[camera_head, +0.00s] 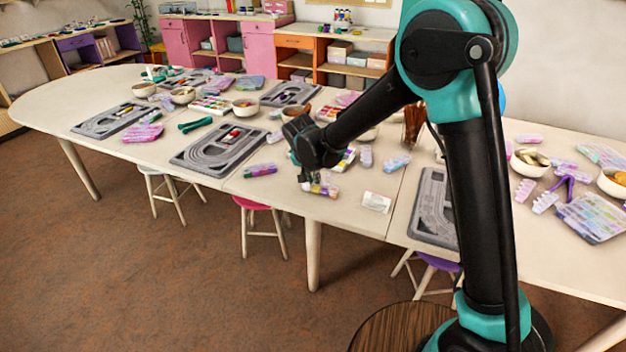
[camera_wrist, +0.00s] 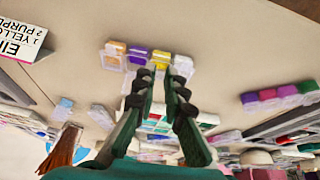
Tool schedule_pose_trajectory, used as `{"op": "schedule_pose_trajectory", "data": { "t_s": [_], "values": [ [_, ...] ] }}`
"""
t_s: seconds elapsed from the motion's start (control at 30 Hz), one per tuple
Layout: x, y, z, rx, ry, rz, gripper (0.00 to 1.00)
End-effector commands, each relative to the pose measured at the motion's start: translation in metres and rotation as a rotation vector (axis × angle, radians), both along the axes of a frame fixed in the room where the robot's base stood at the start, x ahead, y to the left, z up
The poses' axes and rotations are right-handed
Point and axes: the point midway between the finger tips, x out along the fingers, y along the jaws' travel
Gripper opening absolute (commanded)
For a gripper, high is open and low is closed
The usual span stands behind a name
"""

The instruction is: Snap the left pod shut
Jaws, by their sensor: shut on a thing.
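A clear pod strip (camera_wrist: 136,53) with orange, purple, yellow and whitish sections lies on the table in the wrist view. In the head view the strip (camera_head: 324,191) is near the table's front edge, partly hidden by my gripper (camera_head: 306,184). In the wrist view my gripper (camera_wrist: 158,86) has its fingertips at the yellow section and is shut on the strip. The fingers cover part of the strip's near side. Which lids stand open or closed is too small to tell.
A small white card (camera_head: 376,202) stands right of the strip. A second grey board (camera_head: 428,215) lies to the right. Bare tabletop lies in front of the strip.

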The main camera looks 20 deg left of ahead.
Motion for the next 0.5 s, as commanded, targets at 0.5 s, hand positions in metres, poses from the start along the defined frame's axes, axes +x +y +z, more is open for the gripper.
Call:
{"op": "schedule_pose_trajectory", "data": {
  "t_s": [0.5],
  "values": [
    [-0.0075,0.0007,-0.0070,-0.009,-0.132,0.004,0.00]
  ]
}}
